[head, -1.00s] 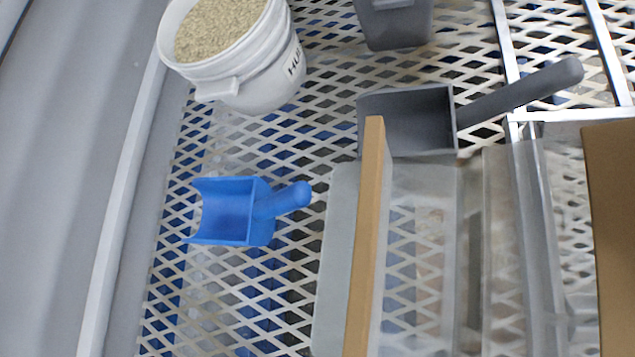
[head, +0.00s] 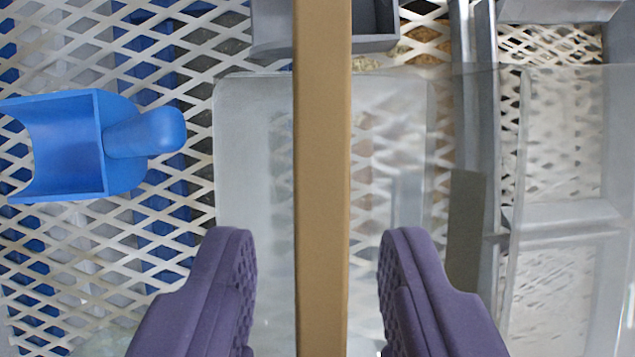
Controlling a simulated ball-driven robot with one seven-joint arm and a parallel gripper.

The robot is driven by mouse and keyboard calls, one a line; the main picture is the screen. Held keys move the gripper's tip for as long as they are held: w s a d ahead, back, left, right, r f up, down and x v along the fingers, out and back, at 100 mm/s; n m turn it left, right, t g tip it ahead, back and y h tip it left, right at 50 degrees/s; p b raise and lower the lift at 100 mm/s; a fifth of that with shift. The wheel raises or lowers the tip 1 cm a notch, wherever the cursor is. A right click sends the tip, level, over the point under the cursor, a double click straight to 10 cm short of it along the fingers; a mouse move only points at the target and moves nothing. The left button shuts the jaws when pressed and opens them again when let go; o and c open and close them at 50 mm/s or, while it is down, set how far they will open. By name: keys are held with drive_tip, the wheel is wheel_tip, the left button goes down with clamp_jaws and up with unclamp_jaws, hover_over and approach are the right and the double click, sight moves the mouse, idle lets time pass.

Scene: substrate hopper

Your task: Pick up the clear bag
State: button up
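A clear bag (head: 250,150), flat and see-through with rounded corners, lies over the white mesh in the middle of the view. A tan bar (head: 322,140) runs lengthwise across its middle and hides part of it. My gripper (head: 315,240) has two purple fingers, spread wide apart over the lower part of the bag. The tan bar shows in the gap between the fingers, with space on both sides. I cannot tell how far the fingertips are above the bag.
A blue scoop (head: 70,150) lies on the mesh (head: 160,260) at left. Part of a grey scoop (head: 375,25) shows beyond the bag. Another clear sheet or box (head: 570,250) stands at right beside a grey rail (head: 483,130). The mesh at lower left is bare.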

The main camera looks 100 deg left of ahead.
drive_tip(key=shift+f, duration=0.2)
idle(0.5)
clamp_jaws()
